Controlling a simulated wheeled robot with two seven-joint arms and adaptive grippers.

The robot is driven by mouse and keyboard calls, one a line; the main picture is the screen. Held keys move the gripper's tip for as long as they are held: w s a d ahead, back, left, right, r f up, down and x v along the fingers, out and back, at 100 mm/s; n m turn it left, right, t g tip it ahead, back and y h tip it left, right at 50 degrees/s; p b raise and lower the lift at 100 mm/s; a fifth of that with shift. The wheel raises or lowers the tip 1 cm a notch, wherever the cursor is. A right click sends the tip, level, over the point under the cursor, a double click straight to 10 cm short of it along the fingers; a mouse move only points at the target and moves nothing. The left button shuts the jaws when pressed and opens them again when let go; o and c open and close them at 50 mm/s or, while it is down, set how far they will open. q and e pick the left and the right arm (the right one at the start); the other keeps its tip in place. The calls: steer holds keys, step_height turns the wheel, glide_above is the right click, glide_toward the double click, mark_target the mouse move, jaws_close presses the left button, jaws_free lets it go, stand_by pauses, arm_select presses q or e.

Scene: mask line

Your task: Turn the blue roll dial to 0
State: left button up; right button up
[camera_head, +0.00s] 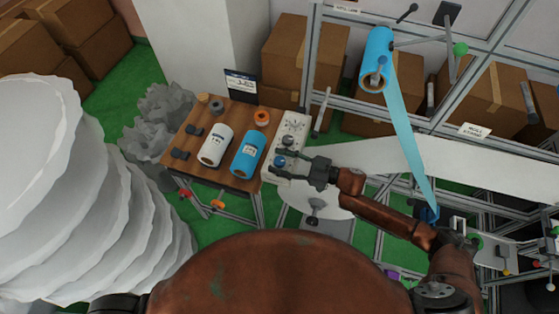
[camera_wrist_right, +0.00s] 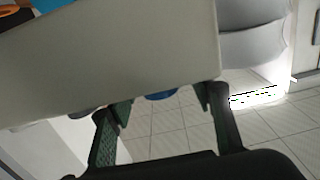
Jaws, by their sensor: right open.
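A white control panel (camera_head: 290,126) with a dial scale and small knobs stands at the right end of the wooden table. The blue dial (camera_head: 281,161) is low on this panel, between the fingers of my right gripper (camera_head: 277,163). In the right wrist view the panel (camera_wrist_right: 130,60) fills the upper left, and the blue dial (camera_wrist_right: 162,96) shows at its lower edge. There my right gripper (camera_wrist_right: 164,100) is open, with one finger on each side of the dial. I cannot tell whether the fingers touch it. The dial's pointer and reading cannot be made out. My left gripper is out of view.
Large white rolls (camera_head: 75,190) stand at left.

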steer(key=v, duration=1.2)
stand_by(0.4)
